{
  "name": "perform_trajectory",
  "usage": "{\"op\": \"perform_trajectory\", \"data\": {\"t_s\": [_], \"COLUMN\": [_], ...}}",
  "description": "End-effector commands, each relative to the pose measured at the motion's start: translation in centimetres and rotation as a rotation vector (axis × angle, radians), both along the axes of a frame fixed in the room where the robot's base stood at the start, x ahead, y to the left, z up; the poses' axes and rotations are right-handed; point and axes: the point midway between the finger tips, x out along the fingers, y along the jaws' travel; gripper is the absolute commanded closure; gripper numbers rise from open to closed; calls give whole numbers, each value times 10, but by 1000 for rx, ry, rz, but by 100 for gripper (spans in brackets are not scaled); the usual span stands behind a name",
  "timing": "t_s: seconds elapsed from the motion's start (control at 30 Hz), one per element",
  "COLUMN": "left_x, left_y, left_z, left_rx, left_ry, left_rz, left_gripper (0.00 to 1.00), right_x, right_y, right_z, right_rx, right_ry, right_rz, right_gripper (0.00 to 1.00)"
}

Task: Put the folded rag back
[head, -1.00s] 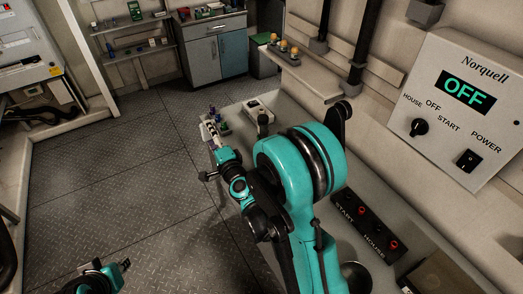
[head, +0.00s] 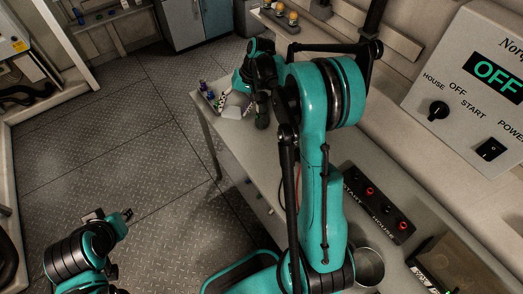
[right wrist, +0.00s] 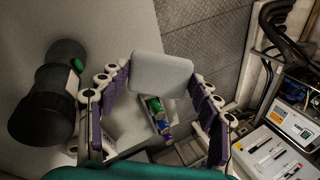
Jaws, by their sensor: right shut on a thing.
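The folded rag (right wrist: 162,75) is a light grey, rounded pad between the two purple-lined fingers of my right gripper (right wrist: 161,83) in the right wrist view. The gripper is shut on it. In the head view my right gripper (head: 228,102) is low over the left part of the bench, with the pale rag (head: 235,112) at its fingers. Whether the rag touches the bench is unclear. My left gripper (head: 125,214) is away from the bench, over the floor at lower left; its fingers are too small to read.
A small tray of bottles (right wrist: 158,113) lies beyond the rag. A dark cylinder with a green button (right wrist: 50,90) stands left of the gripper. The bench (head: 215,138) has bare room in front; its edge drops to the metal floor (head: 120,150). A control panel (head: 470,90) is at right.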

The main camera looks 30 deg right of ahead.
Motion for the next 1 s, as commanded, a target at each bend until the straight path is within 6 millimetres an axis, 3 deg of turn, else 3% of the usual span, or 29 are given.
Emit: {"op": "perform_trajectory", "data": {"t_s": [0.1,0.2,0.4,0.53,0.67,1.0], "left_x": [0,0,0,0,0,0], "left_y": [0,0,0,0,0,0], "left_z": [8,5,-8,-11,-15,-37], "left_rx": [0,0,0,0,0,0], "left_ry": [0,0,0,0,0,0], "left_rz": [0,0,0,0,0,0], "left_gripper": [73,73,73,73,73,73], "right_x": [-42,-72,-113,-127,-131,-135], "right_y": [-35,-69,-127,-145,-136,-58], "right_z": [15,16,2,-2,-10,-58], "right_rx": [-146,-237,-345,-376,-385,-384], "right_ry": [52,82,122,134,137,135], "right_rz": [85,101,78,71,73,75], "right_gripper": [59,59,59,59,59,59]}}
